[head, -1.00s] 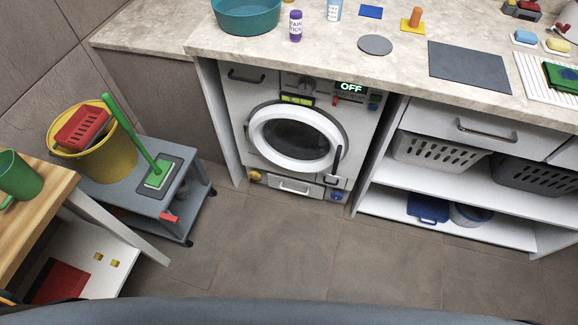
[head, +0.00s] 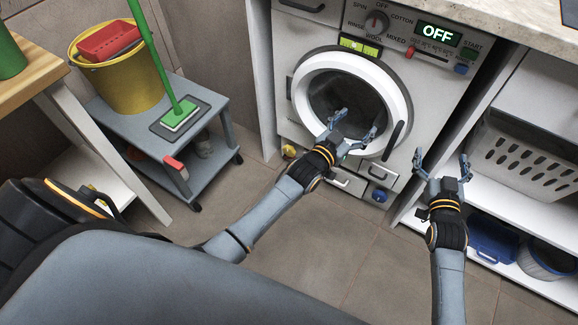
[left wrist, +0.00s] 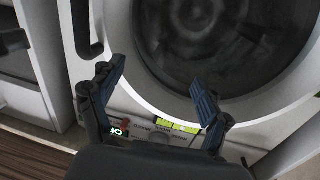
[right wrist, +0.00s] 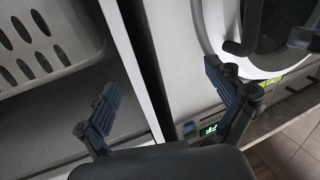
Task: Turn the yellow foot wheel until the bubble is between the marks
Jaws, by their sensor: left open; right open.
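The yellow foot wheel (head: 289,152) is at the lower left corner of the white washing machine (head: 300,118), near the floor. The yellow-green bubble level (head: 360,47) is on the machine's front above the door and also shows in the left wrist view (left wrist: 178,125). It is too small to tell where the bubble lies against the marks. My left gripper (head: 356,124) is open and empty in front of the round door, right of and above the yellow wheel. My right gripper (head: 442,162) is open and empty, right of the machine, before the shelf unit.
A blue foot wheel (head: 378,195) is at the machine's lower right. The display (head: 437,34) reads OFF. A grey cart (head: 217,138) with a yellow bucket (head: 128,85) and green mop stands left. A shelf unit with a basket (head: 520,157) is right. The floor before the machine is clear.

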